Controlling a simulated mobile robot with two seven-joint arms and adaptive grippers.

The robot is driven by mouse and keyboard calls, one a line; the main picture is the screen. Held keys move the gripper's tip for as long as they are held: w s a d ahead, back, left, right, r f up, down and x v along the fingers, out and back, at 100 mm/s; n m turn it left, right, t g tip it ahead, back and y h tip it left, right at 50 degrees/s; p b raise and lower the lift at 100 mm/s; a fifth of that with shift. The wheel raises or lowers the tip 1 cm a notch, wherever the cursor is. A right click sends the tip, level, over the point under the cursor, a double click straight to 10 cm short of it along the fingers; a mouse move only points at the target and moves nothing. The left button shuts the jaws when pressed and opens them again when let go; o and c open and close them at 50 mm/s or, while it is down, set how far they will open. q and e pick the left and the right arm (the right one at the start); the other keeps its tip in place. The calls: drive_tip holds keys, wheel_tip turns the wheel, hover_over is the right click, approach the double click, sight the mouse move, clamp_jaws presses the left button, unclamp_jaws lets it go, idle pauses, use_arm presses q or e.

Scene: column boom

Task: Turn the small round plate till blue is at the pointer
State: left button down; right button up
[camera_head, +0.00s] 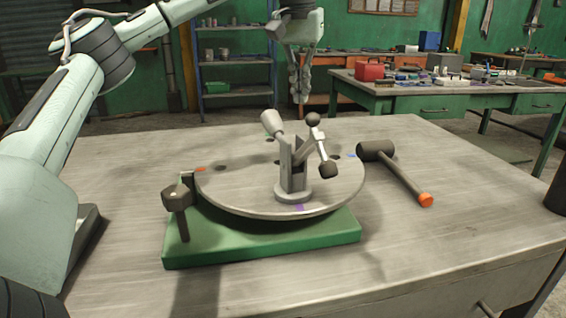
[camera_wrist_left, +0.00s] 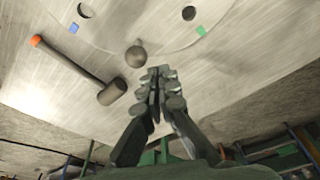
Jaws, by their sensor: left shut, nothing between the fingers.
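The small round plate (camera_head: 240,191) is a grey disc on a green base (camera_head: 262,250). An orange mark (camera_head: 200,169) is at its left rim, a purple mark (camera_head: 299,207) at the front and the blue mark (camera_head: 351,156) at the right rim. The wrist view shows the blue mark (camera_wrist_left: 73,27) and a green mark (camera_wrist_left: 201,31). A dark-headed post (camera_head: 178,196) stands at the left rim near orange; I cannot tell if it is the pointer. My left gripper (camera_head: 301,97) is shut and empty, above and behind the plate, apart from it. My right gripper is out of view.
A bracket with several knobbed levers (camera_head: 293,165) rises from the plate; one dark ball knob (camera_wrist_left: 136,55) shows near my fingertips (camera_wrist_left: 160,78) in the wrist view. A mallet (camera_head: 402,177) lies right of the plate. The table's front right is clear.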

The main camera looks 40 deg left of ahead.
sight(317, 116)
use_arm(q)
drive_tip(key=shift+f+b, duration=0.75)
drive_tip(key=shift+f, duration=1.75)
drive_tip(key=shift+w+d+p, duration=0.2)
drive_tip(key=shift+d+p, duration=0.35)
drive_tip(key=shift+d, duration=0.4)
drive_tip(key=shift+w+d+p, duration=0.1)
drive_tip(key=shift+d+p, duration=0.4)
drive_tip(key=shift+d, duration=0.4)
